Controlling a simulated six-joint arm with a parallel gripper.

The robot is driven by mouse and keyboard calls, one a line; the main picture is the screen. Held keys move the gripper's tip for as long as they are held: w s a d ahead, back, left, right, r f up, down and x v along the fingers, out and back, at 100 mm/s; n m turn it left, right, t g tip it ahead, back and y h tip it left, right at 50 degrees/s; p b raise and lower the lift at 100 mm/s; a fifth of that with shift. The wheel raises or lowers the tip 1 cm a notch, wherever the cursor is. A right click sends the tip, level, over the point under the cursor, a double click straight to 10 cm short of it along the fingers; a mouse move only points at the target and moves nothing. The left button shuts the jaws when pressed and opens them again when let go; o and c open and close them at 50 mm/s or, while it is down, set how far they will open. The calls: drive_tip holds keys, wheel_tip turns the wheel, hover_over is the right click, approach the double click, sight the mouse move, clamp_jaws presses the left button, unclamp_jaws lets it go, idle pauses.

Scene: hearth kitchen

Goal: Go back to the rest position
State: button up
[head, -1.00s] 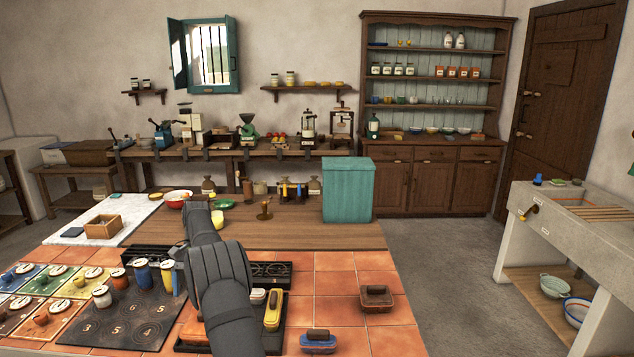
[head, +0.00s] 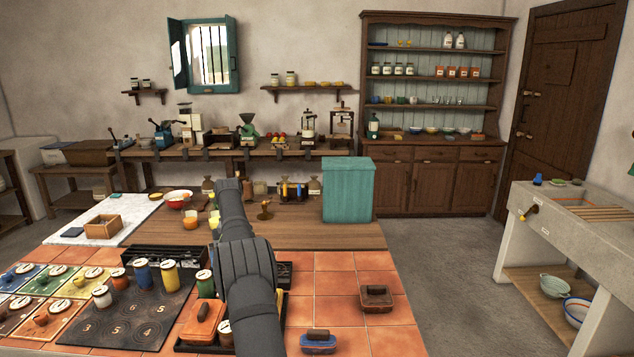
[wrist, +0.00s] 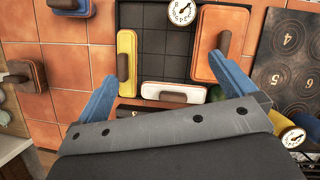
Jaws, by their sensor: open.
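My gripper (wrist: 163,75) shows in the wrist view as two blue fingers spread wide, with nothing held between them. It hangs over a black gridded tray (wrist: 157,42). A yellow block with a dark handle (wrist: 126,45) and an orange block with a dark handle (wrist: 222,42) lie below, near the left and right fingers. In the head view my arm hides the fingers and part of the tray.
A black numbered mat (head: 125,325) with several jars lies left of my arm. A blue block (head: 318,345) and a brown-handled block (head: 377,298) sit on the tiles to the right. A teal box (head: 348,190) stands behind. Tiles around the blocks are bare.

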drive_tip(key=d+f+n+t+h, duration=0.1)
drive_tip(key=d+n, duration=0.5)
drive_tip(key=d, duration=1.1)
drive_tip(key=w+d+f+n+t+h, duration=0.1)
drive_tip(key=d+f+n, duration=0.3)
drive_tip(key=d, duration=1.3)
drive_tip(key=n+t+h, duration=0.1)
drive_tip(key=n, duration=0.2)
drive_tip(key=shift+w+t, duration=0.15)
drive_tip(key=shift+t, duration=0.25)
